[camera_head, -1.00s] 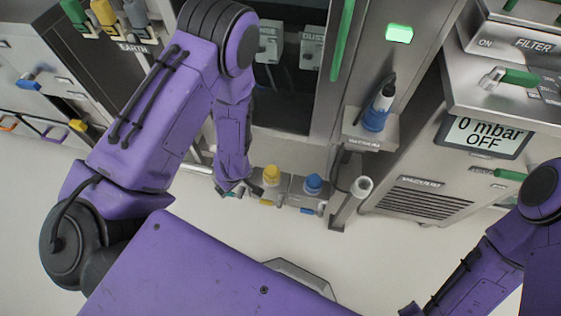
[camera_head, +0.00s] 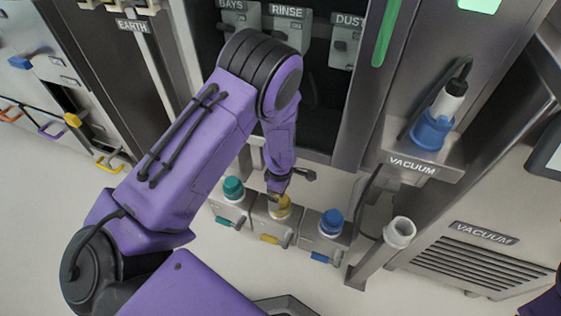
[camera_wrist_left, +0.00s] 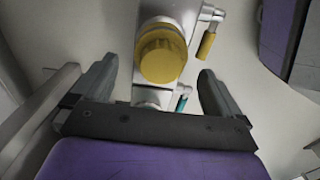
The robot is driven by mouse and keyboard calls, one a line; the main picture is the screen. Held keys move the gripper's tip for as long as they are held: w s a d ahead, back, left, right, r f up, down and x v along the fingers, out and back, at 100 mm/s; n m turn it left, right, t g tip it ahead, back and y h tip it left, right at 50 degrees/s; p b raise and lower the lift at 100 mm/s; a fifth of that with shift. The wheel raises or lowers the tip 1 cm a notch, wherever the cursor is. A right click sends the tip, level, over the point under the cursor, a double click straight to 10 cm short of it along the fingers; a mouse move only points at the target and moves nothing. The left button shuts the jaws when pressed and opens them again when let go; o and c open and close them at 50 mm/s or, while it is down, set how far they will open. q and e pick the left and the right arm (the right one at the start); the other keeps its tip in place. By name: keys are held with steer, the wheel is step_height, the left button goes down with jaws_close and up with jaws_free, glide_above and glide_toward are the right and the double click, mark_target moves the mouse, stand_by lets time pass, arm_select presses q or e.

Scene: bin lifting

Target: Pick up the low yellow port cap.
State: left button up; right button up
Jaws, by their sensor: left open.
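The low yellow port cap (camera_head: 279,207) sits on the middle of three low grey port boxes in the head view, partly hidden by my left gripper. In the left wrist view the yellow cap (camera_wrist_left: 161,54) is round with a ridged rim and shows just beyond and between the fingers. My left gripper (camera_head: 290,176) is above the cap. In the left wrist view its two fingers (camera_wrist_left: 155,80) are spread apart with nothing between their tips. My right gripper is out of view.
A green cap (camera_head: 233,187) and a blue cap (camera_head: 331,222) flank the yellow one. A yellow lever (camera_head: 270,239) projects from the middle box. A grey post with a white top (camera_head: 399,231) and the vacuum shelf (camera_head: 412,170) stand to the right. The floor in front is partly clear.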

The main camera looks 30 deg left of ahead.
arm_select(q)
step_height(320, 180, down, 3)
steer(key=shift+s+f+b, duration=0.1)
steer(key=shift+f+b, duration=0.05)
steer(key=shift+b, duration=0.3)
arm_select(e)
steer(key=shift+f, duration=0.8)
arm_select(q)
steer(key=c, duration=1.2)
steer(key=shift+c, duration=0.2)
steer(key=shift+r, duration=0.2)
step_height(320, 180, up, 4)
steer(key=p, duration=0.5)
steer(key=shift+p, duration=0.4)
steer(key=s+d+r+p, duration=0.3)
steer(key=d+r+p, duration=0.6)
steer(key=d+p, duration=0.4)
steer(key=shift+s+d+p, duration=0.15)
steer(key=shift+d+p, duration=0.25)
steer(key=shift+p, duration=0.05)
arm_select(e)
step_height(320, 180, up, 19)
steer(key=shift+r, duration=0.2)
